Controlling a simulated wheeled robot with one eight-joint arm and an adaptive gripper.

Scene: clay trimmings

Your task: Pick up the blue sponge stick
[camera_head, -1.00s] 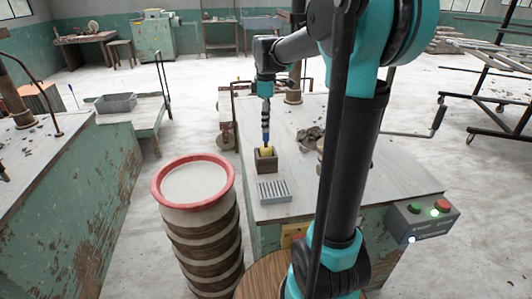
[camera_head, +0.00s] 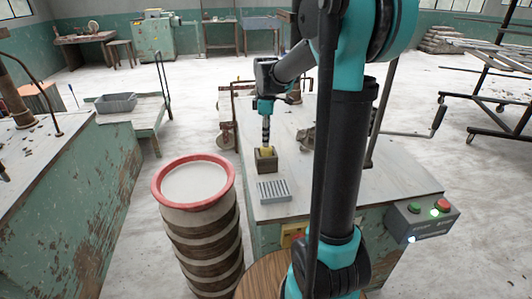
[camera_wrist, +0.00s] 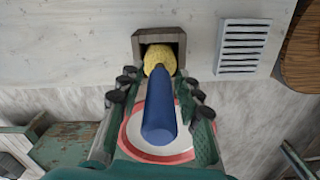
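The blue sponge stick has a blue handle (camera_wrist: 160,112) and a yellow sponge end (camera_wrist: 158,60). In the head view the yellow end (camera_head: 267,152) is in a small square wooden holder (camera_head: 267,165) on the workbench. The holder (camera_wrist: 138,46) is also at the top middle of the wrist view. My gripper (camera_wrist: 158,84) is open, with one finger on each side of the blue handle and gaps between the fingers and the handle. In the head view my gripper (camera_head: 266,140) is right above the holder, pointing down, and hides the handle.
A slotted grey tray (camera_head: 274,191) lies just in front of the holder on the workbench (camera_head: 400,180). A clay-coloured lump (camera_head: 306,138) is to the right. A red-rimmed stack of round containers (camera_head: 194,185) stands left of the bench. A switch box (camera_head: 430,220) is at the bench's right corner.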

